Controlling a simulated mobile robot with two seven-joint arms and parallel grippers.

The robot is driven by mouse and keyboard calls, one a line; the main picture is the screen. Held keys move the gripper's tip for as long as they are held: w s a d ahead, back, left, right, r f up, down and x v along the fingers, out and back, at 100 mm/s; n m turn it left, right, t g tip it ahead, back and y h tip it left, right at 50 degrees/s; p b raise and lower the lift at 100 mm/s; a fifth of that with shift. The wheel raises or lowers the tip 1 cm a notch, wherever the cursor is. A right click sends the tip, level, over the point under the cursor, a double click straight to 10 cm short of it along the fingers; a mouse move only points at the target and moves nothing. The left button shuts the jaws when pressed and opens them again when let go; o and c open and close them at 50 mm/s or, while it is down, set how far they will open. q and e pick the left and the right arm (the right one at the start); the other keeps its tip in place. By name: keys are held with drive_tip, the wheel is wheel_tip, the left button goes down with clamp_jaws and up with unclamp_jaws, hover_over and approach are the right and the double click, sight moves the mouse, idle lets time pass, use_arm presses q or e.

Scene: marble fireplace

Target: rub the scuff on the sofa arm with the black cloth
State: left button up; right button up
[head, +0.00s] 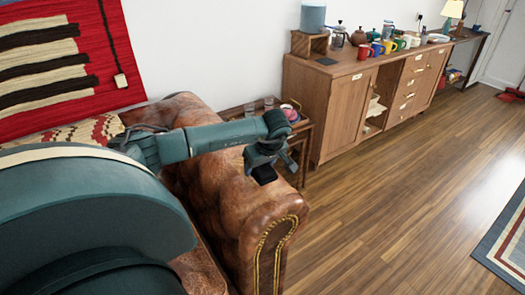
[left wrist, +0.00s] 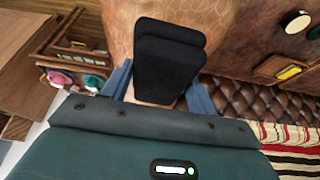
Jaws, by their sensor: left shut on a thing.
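The brown leather sofa arm (head: 235,190) runs forward in the middle of the head view, with a studded front panel. My left gripper (head: 264,170) is over the top of the sofa arm, shut on the black cloth (head: 264,175). In the left wrist view the black cloth (left wrist: 167,62) is a folded pad between the two blue fingers, with the sofa arm's leather (left wrist: 222,25) right behind it. I cannot tell whether the cloth touches the leather. The scuff is not clearly visible; the gripper and cloth may cover it. My right gripper is not in view.
A small side table (head: 303,128) with glasses and a pink item stands just behind the sofa arm. A wooden sideboard (head: 340,90) with mugs and pots lines the wall. Open wooden floor (head: 400,200) lies to the right. Small objects, one yellow (left wrist: 289,72), show in the left wrist view.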

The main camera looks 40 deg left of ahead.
use_arm(q)
drive_tip(key=shift+r+p, duration=0.95)
drive_tip(key=shift+r, duration=0.75)
